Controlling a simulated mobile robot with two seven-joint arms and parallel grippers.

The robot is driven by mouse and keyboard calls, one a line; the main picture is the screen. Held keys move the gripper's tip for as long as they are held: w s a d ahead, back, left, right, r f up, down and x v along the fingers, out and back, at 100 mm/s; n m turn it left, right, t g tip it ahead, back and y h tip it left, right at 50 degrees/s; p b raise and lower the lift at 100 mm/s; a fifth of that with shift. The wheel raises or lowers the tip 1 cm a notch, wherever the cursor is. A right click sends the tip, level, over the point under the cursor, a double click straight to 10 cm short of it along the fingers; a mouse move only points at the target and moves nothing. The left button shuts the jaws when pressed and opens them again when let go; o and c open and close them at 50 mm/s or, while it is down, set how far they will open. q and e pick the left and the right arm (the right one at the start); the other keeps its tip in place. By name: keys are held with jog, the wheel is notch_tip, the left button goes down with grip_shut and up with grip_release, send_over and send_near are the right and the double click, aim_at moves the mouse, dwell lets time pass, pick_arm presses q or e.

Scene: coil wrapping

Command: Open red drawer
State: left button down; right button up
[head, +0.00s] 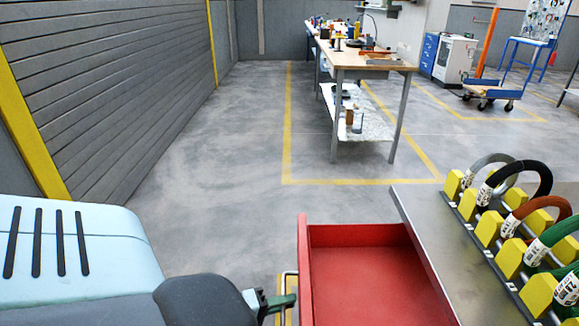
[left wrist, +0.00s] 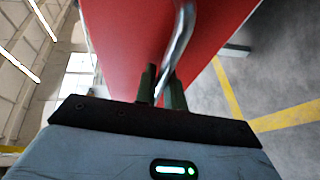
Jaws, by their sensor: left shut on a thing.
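The red drawer (head: 365,280) stands pulled out from under the grey metal table top, and its empty red inside shows in the head view. Its metal bar handle (head: 284,290) is on the drawer's left face. My left gripper (head: 285,301) is shut on this handle. In the left wrist view the two dark green fingers (left wrist: 161,90) close around the silver handle (left wrist: 181,38), against the red drawer front (left wrist: 130,45). My right gripper does not show in either view.
The grey table top (head: 425,225) carries a rack of yellow blocks (head: 487,228) with several coiled hoses at the right. A workbench (head: 365,60) stands further back. The floor left of the drawer is clear, up to a slatted grey wall (head: 110,80).

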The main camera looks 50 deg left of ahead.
pick_arm(q)
jog(key=c, duration=1.8)
grip_release()
jog(key=v, duration=0.7)
jog(key=shift+s+a+p, duration=0.15)
jog(key=shift+s+p, duration=0.15)
jog(key=shift+s, duration=0.05)
